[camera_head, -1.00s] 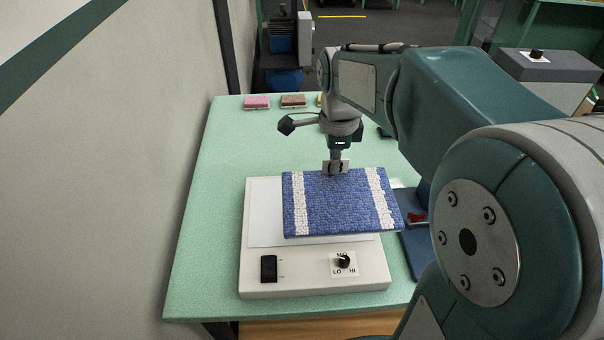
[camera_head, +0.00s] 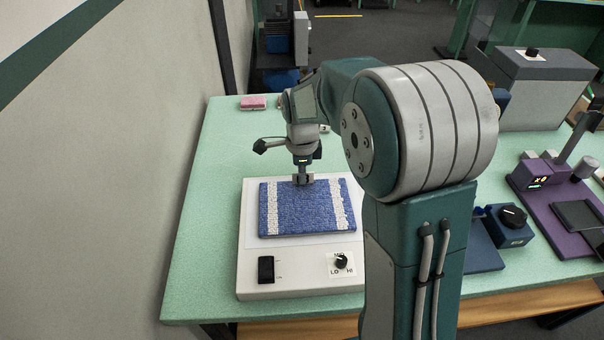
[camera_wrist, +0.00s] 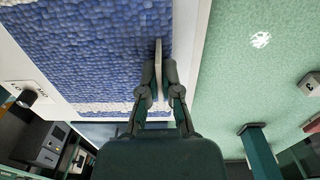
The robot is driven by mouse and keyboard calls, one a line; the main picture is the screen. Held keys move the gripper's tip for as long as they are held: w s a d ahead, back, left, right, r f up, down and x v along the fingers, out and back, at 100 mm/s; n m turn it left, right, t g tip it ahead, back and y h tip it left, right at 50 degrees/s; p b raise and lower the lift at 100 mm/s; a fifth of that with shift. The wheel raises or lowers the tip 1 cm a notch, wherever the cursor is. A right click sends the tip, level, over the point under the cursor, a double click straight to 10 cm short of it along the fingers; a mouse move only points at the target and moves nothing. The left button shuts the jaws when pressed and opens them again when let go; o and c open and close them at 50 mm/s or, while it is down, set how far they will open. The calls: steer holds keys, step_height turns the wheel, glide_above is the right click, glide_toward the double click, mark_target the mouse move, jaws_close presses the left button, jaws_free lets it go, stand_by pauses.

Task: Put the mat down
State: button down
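The blue mat (camera_head: 305,215) with a white stripe near each side lies level over the white top panel of the pale device (camera_head: 305,280). It looks down on the panel, though I cannot tell if its whole underside touches. My gripper (camera_head: 303,181) is at the mat's far edge, pointing down.
The device has a black switch (camera_head: 266,269) and a LO/HI knob (camera_head: 341,262) in front. A pink block (camera_head: 253,102) lies at the back of the green bench (camera_head: 195,270). A dark blue unit (camera_head: 510,225) and a purple unit (camera_head: 560,205) stand to the right. The bench's left side is clear.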

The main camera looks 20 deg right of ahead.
steer(key=shift+f, duration=0.1)
steer(key=c, duration=0.8)
jaws_free()
step_height(320, 180, up, 12)
